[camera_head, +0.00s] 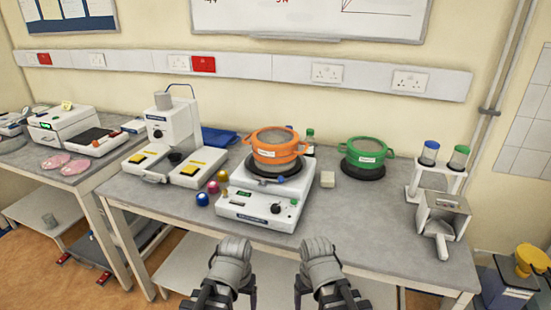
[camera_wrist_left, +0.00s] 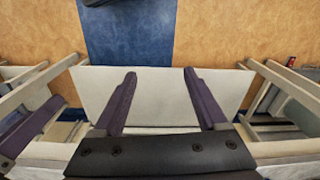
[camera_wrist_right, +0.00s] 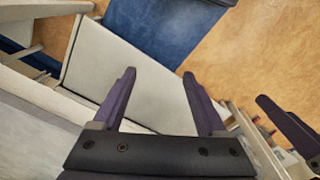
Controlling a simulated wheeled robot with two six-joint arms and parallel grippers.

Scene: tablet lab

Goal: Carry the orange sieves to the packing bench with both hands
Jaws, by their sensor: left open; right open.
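The orange sieves (camera_head: 277,147) sit as a stack on top of a white sieve shaker (camera_head: 257,209) on the grey bench, with a handle-like lug on each side and a pale label on the front. In the head view both my arms come up from the bottom edge, in front of the bench. My left gripper (camera_wrist_left: 160,75) is open and empty; its two purple fingers stand apart in the left wrist view. My right gripper (camera_wrist_right: 157,78) is open and empty too. Neither gripper touches the sieves. I cannot tell which surface is the packing bench.
Green sieves (camera_head: 366,152) stand on a dark base to the right. A white instrument (camera_head: 176,140) stands left; a metal scoop device (camera_head: 443,217) stands right. Bare bench (camera_head: 370,220) lies between.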

